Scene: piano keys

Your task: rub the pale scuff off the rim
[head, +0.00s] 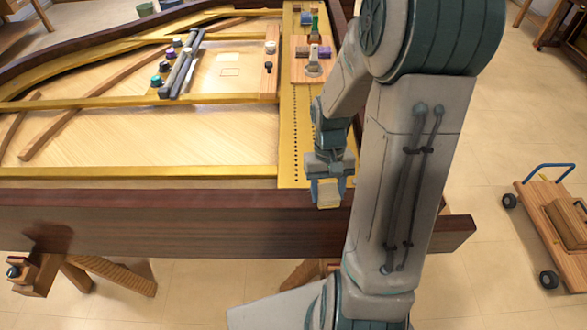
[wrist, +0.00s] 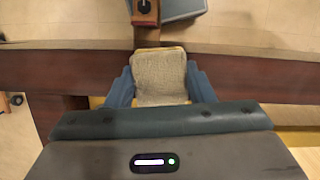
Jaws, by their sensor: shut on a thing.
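The rim (head: 150,225) is a dark reddish-brown wooden band across the near side of the piano. It also crosses the wrist view (wrist: 60,68). My gripper (head: 327,188) points down at the rim, right of the picture's middle. Its blue fingers are shut on a tan, woven-looking pad (wrist: 160,75), whose lower end shows in the head view (head: 328,197). The pad lies over the rim in both views; I cannot tell whether it touches the wood. I see no pale scuff; the pad or my arm may hide it.
Behind the rim lie the gold frame (head: 120,174) and soundboard (head: 150,135). Dark bars (head: 182,68) with capped jars (head: 163,66) beside them, and a wooden tray (head: 299,69) of small items, stand farther back. A wooden cart (head: 550,205) stands on the floor at right.

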